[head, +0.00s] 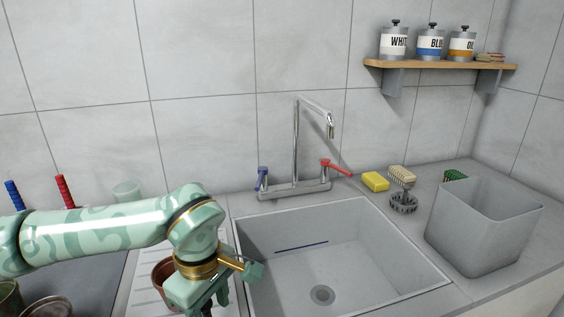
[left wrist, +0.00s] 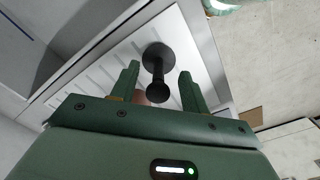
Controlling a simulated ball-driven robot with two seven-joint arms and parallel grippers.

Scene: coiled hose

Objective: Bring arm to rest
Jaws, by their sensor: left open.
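My left arm comes in from the left in the head view, with its green left gripper (head: 208,300) pointing down over the ribbed drainboard, just left of the sink (head: 345,262). In the left wrist view the two fingers of the left gripper (left wrist: 158,78) stand apart. A dark object with a round disc, a short stem and a knob (left wrist: 157,58) shows between and beyond them. I cannot tell whether it touches a finger. A reddish-brown pot (head: 161,275) is partly hidden behind the gripper in the head view. My right gripper is not in view.
A tap (head: 296,150) with blue and red handles stands behind the sink. A yellow sponge (head: 375,181), a brush (head: 402,174) and a grey bin (head: 480,235) are on the right counter. A shelf (head: 440,65) holds canisters. The sink holds only a thin dark blue strip (head: 301,246).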

